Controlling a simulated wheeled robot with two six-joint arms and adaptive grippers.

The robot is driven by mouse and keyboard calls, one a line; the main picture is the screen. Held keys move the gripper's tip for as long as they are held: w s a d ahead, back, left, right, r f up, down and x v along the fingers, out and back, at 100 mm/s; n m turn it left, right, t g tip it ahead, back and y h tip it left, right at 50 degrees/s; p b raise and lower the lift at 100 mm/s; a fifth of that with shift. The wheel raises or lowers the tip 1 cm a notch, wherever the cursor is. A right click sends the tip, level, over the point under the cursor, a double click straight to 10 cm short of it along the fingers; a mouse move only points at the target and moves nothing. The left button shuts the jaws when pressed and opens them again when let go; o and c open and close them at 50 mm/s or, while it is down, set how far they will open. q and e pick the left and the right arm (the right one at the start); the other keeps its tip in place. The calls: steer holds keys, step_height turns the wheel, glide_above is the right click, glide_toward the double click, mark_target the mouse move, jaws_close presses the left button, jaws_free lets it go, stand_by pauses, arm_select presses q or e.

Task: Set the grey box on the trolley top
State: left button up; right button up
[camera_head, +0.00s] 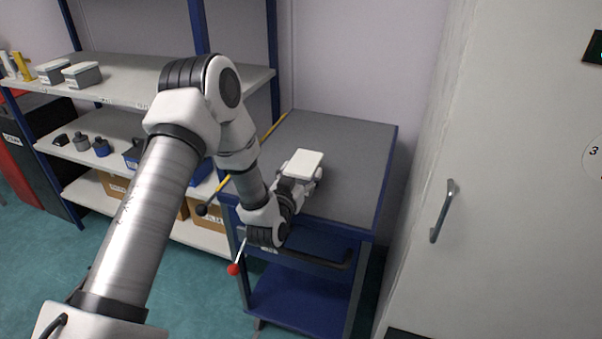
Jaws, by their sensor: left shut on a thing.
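The trolley (345,140) has a grey top with a blue frame and stands right of the shelves. My left gripper (303,180) is over the near part of the trolley top. It is shut on the grey box (305,163), of which mainly the pale, flat lid shows. The box is level and within the outline of the trolley top. Its lower sides are hidden by the gripper, so I cannot tell whether it touches the surface. My right gripper is not in view.
A shelf rack (125,75) on the left holds two grey boxes with pale lids (82,74), bottles and cartons. A tall pale cabinet (490,170) with a handle stands close on the right. The back and right of the trolley top are clear. A red-knobbed lever (234,269) shows below my wrist.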

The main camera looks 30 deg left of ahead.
arm_select(q)
steer(key=shift+f, duration=0.15)
steer(key=o, duration=1.6)
steer(key=shift+o, duration=0.2)
steer(key=b+v, duration=0.1)
steer(key=v, duration=1.1)
